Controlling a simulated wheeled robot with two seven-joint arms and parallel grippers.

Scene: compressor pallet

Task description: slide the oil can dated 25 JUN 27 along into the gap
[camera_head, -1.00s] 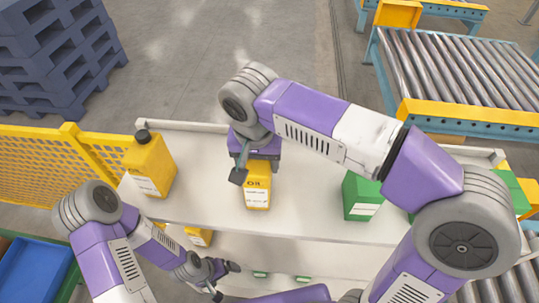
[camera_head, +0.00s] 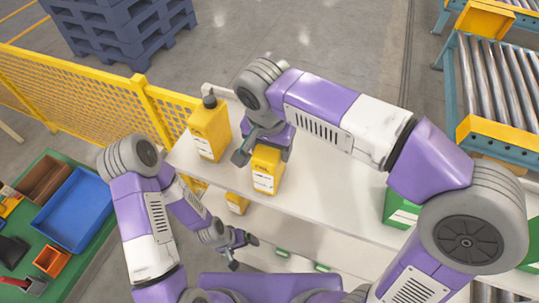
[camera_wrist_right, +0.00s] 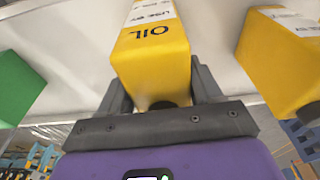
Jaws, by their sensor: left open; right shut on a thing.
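A yellow oil can (camera_head: 266,171) stands on the white shelf top. My right gripper (camera_head: 263,150) is shut on it, one finger on each side, as the right wrist view also shows (camera_wrist_right: 160,85). In that view the can reads "OIL" and "USE BY" (camera_wrist_right: 155,40); the date is not legible. A second yellow can (camera_head: 209,132) with a dark cap stands to its left, with a narrow strip of shelf between them; it is also in the right wrist view (camera_wrist_right: 280,60). My left gripper (camera_head: 236,249) is open and empty, low in front of the shelf.
A green can (camera_head: 400,208) stands further right on the shelf top (camera_head: 330,190), with bare surface between. A yellow can (camera_head: 237,203) sits on a lower level. A yellow mesh fence (camera_head: 85,90) is left, and a green table with a blue tray (camera_head: 72,215) is lower left.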

